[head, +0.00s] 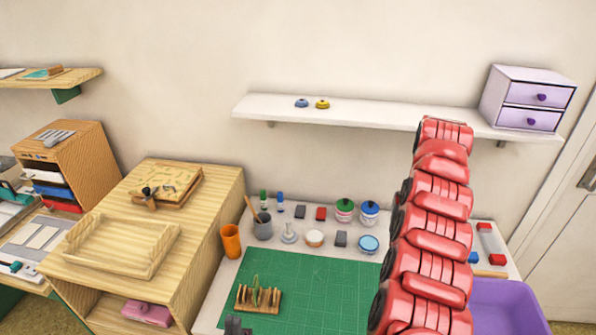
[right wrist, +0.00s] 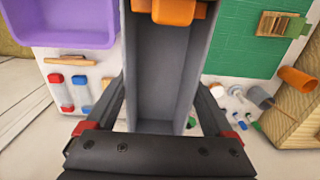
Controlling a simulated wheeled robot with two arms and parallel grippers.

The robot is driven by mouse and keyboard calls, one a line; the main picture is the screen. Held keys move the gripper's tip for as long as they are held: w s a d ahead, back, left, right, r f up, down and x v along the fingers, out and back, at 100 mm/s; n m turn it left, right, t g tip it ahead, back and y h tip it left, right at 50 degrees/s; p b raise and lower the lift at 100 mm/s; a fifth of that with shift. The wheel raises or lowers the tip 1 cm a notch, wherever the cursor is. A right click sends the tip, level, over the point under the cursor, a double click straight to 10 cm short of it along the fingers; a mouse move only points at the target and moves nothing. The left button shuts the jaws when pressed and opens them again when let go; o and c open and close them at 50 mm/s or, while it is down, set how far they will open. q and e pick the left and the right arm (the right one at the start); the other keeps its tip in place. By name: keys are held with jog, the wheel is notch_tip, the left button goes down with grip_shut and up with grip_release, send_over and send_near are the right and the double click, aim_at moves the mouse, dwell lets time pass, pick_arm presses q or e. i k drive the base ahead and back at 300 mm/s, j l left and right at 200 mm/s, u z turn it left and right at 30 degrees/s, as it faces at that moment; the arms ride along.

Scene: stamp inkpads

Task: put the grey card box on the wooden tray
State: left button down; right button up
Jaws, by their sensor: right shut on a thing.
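The wooden tray (head: 108,267) is a shallow pale tray with a raised rim. It sits on top of the wooden cabinet at the left in the head view and looks empty. The grey card box (right wrist: 165,75) shows in the right wrist view as a long, open, grey box. My right gripper (right wrist: 162,86) is shut on it, one finger along each side. In the head view neither the box nor the right gripper can be made out. My left gripper (head: 237,325) only peeks in at the bottom edge; its jaw opening is unclear.
My red right arm covers the table's right part. A green cutting mat (head: 320,290) holds a wooden rack (head: 258,299). An orange cup (head: 231,241), a grey pot and several inkpads stand behind. A stamp board (head: 165,186) lies behind the tray. A purple bin (head: 505,305) is at right.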

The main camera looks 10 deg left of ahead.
aim_at(132, 247)
jog(key=j+u, duration=0.2)
jog(key=j, duration=0.5)
jog(key=j+u, duration=0.2)
jog(key=j, duration=0.5)
jog(key=i+j+u, duration=0.2)
jog(key=j, duration=0.45)
jog(key=k, duration=0.05)
